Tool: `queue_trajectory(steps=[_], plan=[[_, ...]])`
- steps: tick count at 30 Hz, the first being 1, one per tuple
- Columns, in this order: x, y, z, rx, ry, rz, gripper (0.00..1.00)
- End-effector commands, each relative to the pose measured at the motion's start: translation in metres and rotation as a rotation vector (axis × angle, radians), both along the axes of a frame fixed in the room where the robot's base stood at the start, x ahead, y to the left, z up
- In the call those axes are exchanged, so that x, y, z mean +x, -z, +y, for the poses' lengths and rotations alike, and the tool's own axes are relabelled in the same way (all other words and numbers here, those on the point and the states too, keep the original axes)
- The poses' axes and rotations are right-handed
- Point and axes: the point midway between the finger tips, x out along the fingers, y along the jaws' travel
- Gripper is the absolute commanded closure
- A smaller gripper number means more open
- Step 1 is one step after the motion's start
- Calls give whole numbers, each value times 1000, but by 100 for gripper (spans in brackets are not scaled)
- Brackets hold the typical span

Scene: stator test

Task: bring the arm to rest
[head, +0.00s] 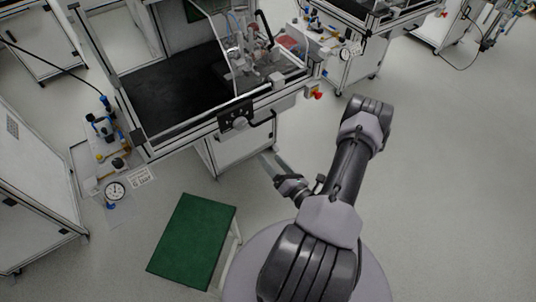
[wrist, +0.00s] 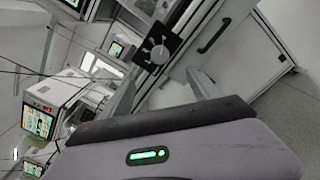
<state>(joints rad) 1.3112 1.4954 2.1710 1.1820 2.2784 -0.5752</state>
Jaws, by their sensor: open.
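My gripper (head: 271,163) is at the end of my folded arm, left of the arm's upper links in the head view. It points toward the front of the test station and holds nothing. In the wrist view my gripper (wrist: 163,88) shows two grey fingers spread apart with empty space between them. The station's black dial panel (wrist: 157,47) lies beyond the fingers in that view. A green status light glows on the gripper body.
A test station (head: 190,130) with a dark worktop and clear guard stands ahead. A green-topped stand (head: 193,241) is left of my base. A red emergency knob (head: 318,95) sits at the station's right corner. Grey floor (head: 450,170) on the right is clear.

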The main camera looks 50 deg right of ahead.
Motion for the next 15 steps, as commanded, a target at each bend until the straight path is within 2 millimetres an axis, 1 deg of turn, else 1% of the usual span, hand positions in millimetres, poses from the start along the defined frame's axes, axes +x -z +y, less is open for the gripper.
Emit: queue_trajectory(steps=[3,5,7,8,10,11,12,14,15], plan=[[0,0,0,0,0,0,28],[3,-3,1,-8,-14,-4,28],[17,-22,9,-50,-96,-21,28],[28,-37,17,-83,-159,-34,28],[56,-83,51,-196,-375,-72,28],[67,-105,73,-255,-489,-90,28],[77,-133,106,-347,-650,-111,28],[79,-170,161,-496,-898,-137,28],[73,-191,198,-614,-1070,-150,28]])
